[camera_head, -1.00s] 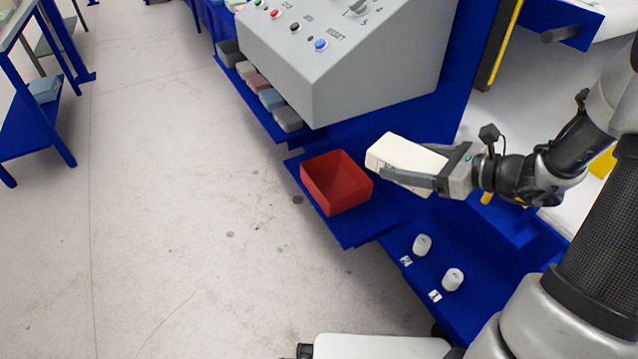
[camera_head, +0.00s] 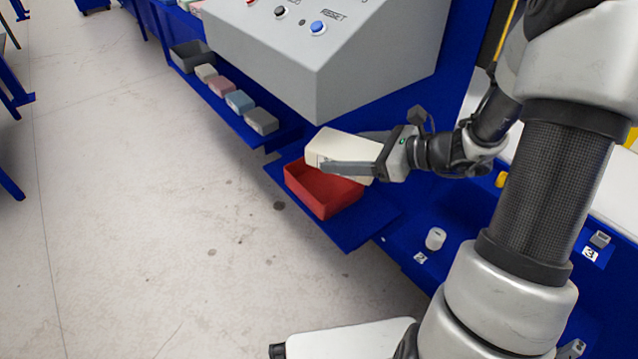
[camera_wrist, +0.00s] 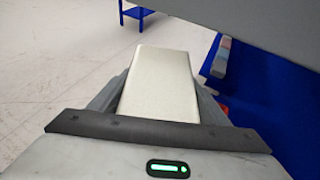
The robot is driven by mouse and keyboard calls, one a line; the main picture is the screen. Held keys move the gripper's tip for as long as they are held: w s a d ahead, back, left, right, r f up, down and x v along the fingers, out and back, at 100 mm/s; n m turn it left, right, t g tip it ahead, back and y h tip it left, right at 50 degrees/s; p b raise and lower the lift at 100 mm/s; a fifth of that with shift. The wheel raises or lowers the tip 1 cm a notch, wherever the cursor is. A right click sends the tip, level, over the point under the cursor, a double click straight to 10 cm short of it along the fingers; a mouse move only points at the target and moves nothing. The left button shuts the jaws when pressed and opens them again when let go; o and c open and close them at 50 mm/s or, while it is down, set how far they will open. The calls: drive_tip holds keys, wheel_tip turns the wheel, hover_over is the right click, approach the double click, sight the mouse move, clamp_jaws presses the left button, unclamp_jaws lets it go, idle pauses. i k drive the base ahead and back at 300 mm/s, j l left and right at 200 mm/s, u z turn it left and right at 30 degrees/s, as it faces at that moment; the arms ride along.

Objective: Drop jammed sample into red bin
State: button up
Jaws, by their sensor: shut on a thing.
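The sample is a cream foam block (camera_head: 338,149), held by my gripper (camera_head: 335,166). In the wrist view the block (camera_wrist: 160,85) lies between the two grey fingers and sticks out past them. The red bin (camera_head: 325,204) is an open box on a blue shelf. In the head view the block and gripper overlap the bin's far part and hide some of its inside. The block looks above the bin, but the height gap is hard to tell. Only a small red bit of the bin (camera_wrist: 224,108) shows in the wrist view, right of the gripper.
A grey control box (camera_head: 330,60) with buttons stands close behind the gripper. Several coloured blocks and a dark grey bin (camera_head: 192,56) sit on a blue shelf at left. A white cylinder (camera_head: 435,239) stands on the blue surface right of the bin. The floor at left is clear.

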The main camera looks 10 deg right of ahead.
sight(328, 189)
drive_tip(key=k+l+z, duration=0.1)
drive_tip(key=k+z, duration=0.2)
drive_tip(key=k, duration=0.35)
drive_tip(key=i+j+z, duration=0.1)
drive_tip(key=z, duration=1)
drive_tip(key=j, duration=1.25)
drive_tip(key=i+j, duration=0.15)
drive_tip(key=j, duration=1.1)
drive_tip(key=i+j, duration=0.25)
drive_tip(key=j, duration=0.3)
